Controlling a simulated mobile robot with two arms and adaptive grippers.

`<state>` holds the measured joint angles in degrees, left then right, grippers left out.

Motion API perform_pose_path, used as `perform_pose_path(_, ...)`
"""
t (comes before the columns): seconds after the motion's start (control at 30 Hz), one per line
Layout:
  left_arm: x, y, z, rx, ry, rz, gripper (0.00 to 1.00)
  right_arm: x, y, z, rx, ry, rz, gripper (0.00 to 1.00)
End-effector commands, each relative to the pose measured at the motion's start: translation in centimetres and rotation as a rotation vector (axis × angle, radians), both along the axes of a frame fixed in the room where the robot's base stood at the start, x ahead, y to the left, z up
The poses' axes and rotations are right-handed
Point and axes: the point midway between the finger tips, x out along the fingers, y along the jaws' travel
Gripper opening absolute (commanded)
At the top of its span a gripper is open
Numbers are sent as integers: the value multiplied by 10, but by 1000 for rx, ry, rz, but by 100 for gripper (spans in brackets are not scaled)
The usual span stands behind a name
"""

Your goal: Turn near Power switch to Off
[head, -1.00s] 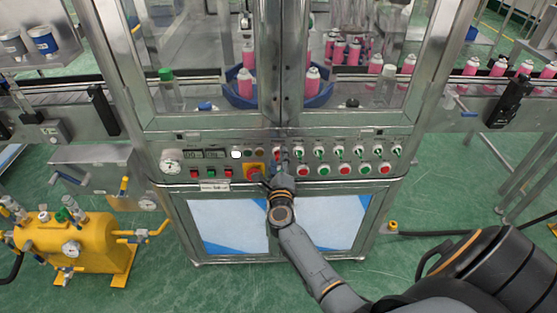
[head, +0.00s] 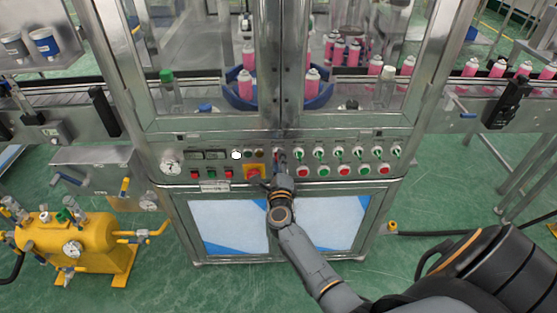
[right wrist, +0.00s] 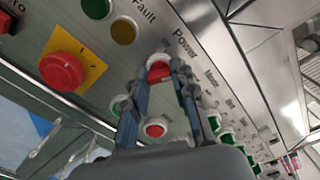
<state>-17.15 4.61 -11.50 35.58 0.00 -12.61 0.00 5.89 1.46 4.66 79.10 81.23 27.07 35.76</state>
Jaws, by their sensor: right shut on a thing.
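The Power switch (right wrist: 158,68) is a red knob with a pale rim, just below the "Power" label in the right wrist view. My right gripper (right wrist: 158,82) is shut on it, with one finger on each side. The fingers partly hide the knob, so I cannot read its exact angle. In the head view my right gripper (head: 279,164) reaches the middle of the machine's control panel (head: 225,171) and mostly covers the switch. My left gripper is not in view.
A red emergency stop (right wrist: 62,72) on a yellow plate is close left of my gripper. Red buttons and green switches (head: 379,153) line the panel to the right. A yellow tank (head: 68,246) stands at the left. Glass doors are above the panel.

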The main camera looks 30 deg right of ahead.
Motion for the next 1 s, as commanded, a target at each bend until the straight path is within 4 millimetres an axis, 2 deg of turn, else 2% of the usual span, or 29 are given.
perform_pose_path(0.5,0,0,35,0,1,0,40,0,1,2,-379,238,2,0)
perform_pose_path(1.0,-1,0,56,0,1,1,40,0,1,0,-717,444,2,0)
